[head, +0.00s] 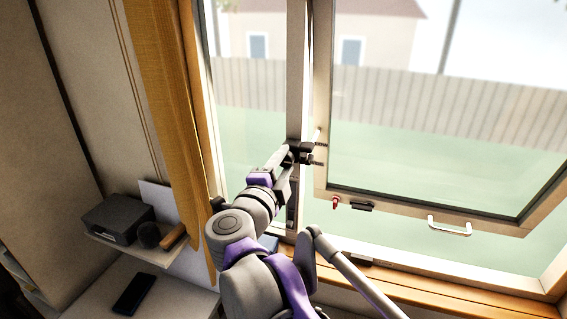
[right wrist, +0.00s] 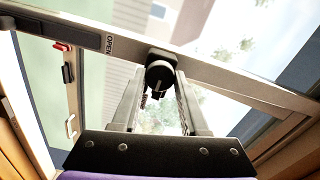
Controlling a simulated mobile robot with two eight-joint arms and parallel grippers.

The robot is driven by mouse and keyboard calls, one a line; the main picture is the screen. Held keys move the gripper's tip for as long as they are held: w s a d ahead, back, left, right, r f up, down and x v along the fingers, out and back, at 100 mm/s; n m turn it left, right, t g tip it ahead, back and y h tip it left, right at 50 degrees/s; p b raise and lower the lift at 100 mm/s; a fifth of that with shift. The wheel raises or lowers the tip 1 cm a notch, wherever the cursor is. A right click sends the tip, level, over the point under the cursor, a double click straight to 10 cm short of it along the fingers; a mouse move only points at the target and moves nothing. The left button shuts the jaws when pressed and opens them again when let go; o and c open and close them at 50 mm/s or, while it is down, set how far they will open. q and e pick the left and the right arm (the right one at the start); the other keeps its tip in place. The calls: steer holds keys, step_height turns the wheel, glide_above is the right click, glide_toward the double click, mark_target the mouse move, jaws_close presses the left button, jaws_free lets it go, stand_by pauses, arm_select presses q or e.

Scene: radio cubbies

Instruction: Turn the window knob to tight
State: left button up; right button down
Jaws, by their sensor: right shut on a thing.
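The black round window knob (right wrist: 160,72) shows in the right wrist view, mounted on the window frame, with a darker stem or tip facing me. My right gripper (right wrist: 161,92) has one finger on each side of it and is shut on it. In the head view, my right gripper (head: 317,153) is at the upright post beside the tilted-open window sash (head: 420,205). The knob is hard to make out there behind the fingers. The word OPEN is printed on the frame to the left of the knob in the wrist view. My left gripper is not in view.
A red part (head: 336,203), a black latch (head: 362,206) and a white handle (head: 450,226) sit along the sash's lower edge. An orange curtain (head: 170,110) hangs at left. A dark box (head: 117,218) stands on a small shelf, with a dark phone-like slab (head: 134,294) below.

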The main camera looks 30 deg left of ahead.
stand_by(0.3)
steer(key=shift+c, duration=2.1)
jaws_free()
steer(key=b+v, duration=0.1)
steer(key=v, duration=1)
steer(key=shift+w, duration=0.1)
